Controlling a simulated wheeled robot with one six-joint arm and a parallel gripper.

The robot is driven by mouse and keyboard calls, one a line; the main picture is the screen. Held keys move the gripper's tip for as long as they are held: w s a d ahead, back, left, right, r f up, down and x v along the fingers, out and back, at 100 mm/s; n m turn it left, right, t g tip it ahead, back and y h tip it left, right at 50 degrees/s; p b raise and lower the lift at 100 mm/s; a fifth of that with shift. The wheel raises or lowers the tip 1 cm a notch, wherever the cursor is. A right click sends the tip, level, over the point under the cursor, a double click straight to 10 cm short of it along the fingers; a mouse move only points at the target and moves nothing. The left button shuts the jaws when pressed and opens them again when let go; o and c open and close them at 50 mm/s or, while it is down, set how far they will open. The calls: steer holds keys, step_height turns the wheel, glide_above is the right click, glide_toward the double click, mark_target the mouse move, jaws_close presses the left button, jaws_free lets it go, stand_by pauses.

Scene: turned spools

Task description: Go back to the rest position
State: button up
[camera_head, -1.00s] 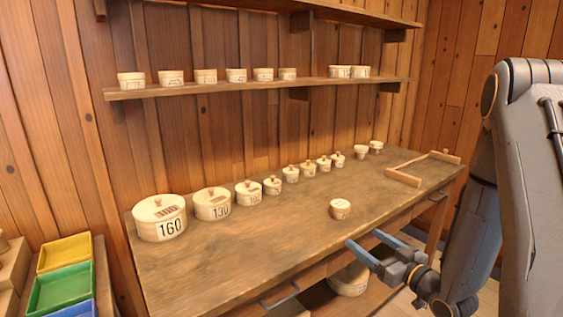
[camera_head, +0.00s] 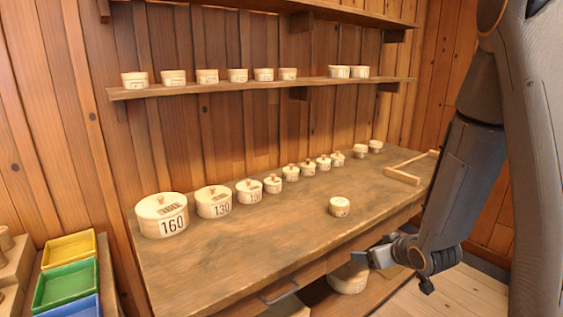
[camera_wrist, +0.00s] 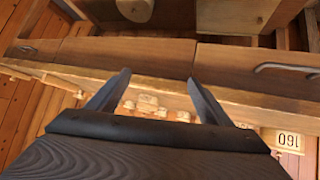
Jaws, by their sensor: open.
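My gripper (camera_head: 378,256) is in front of the workbench's front edge in the head view, with the grey arm coming down from the upper right. Its fingers are partly hidden or foreshortened there. In the wrist view my gripper (camera_wrist: 158,84) shows two dark fingers spread apart with nothing between them. The bench's front face with drawers (camera_wrist: 130,54) lies beyond the fingers.
The workbench (camera_head: 270,235) carries a row of numbered round boxes, with the 160 box (camera_head: 161,215) at the left. A small round box (camera_head: 339,207) stands alone near the front edge. Coloured trays (camera_head: 66,285) are at lower left. Floor (camera_head: 455,292) shows at lower right.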

steer(key=s+a+r+m+g, duration=0.1)
steer(key=s+a+g, duration=0.1)
steer(key=s, duration=0.6)
steer(key=s+a+r+m+g+h, duration=0.1)
steer(key=s+g, duration=0.3)
steer(key=s, duration=0.4)
steer(key=s+a+r+m+g, duration=0.1)
steer(key=s+a+r+g, duration=0.2)
steer(key=s, duration=0.5)
steer(key=shift+a+m+g+h, duration=0.3)
steer(key=shift+m+g+h, duration=0.1)
